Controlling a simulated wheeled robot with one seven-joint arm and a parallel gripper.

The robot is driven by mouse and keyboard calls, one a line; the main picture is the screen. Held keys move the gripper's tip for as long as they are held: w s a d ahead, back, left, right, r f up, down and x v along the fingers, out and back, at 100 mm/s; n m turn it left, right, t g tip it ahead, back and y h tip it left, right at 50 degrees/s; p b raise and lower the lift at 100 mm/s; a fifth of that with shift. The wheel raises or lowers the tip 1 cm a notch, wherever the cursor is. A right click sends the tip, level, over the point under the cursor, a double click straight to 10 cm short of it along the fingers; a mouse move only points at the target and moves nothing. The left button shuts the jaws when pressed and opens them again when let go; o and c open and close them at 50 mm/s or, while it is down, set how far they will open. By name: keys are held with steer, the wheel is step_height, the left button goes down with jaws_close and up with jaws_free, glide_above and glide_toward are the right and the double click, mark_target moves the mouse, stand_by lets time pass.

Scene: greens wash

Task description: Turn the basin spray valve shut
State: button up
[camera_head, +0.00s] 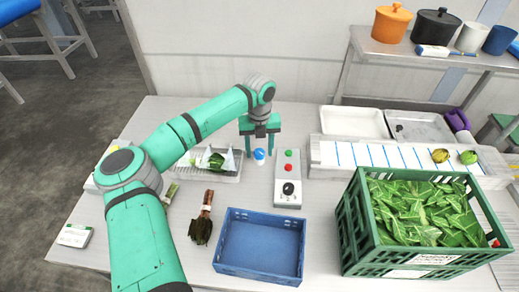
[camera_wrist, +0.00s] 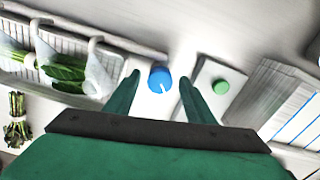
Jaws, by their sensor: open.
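The basin spray valve shows as a round blue knob (camera_head: 259,154) with a white pointer line, beside the wash basin (camera_head: 222,176). In the wrist view the knob (camera_wrist: 160,79) lies between and beyond my fingertips, its pointer slanting toward the lower right. My gripper (camera_head: 261,154) is open above the knob, with a finger on either side in the picture; it also shows in the wrist view (camera_wrist: 159,82). I cannot tell whether the fingers touch the knob. The basin, with leafy greens (camera_wrist: 66,70) and pale nozzles over it, is just left of the knob.
A control box (camera_head: 288,178) with green and red buttons and a black dial stands close right of the knob. A blue crate (camera_head: 262,213) is in front, and a green crate of leaves (camera_head: 350,233) is at right. A lined conveyor (camera_head: 318,158) lies beyond the box.

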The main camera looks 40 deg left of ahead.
steer(key=shift+c, duration=0.5)
steer(key=c, duration=1)
steer(key=shift+o, duration=0.2)
steer(key=m, duration=0.4)
steer(key=shift+m, duration=0.3)
steer(key=m, duration=0.4)
steer(key=shift+a+m, duration=0.1)
steer(key=shift+m, duration=0.2)
steer(key=m, duration=0.4)
steer(key=shift+m, duration=2.4)
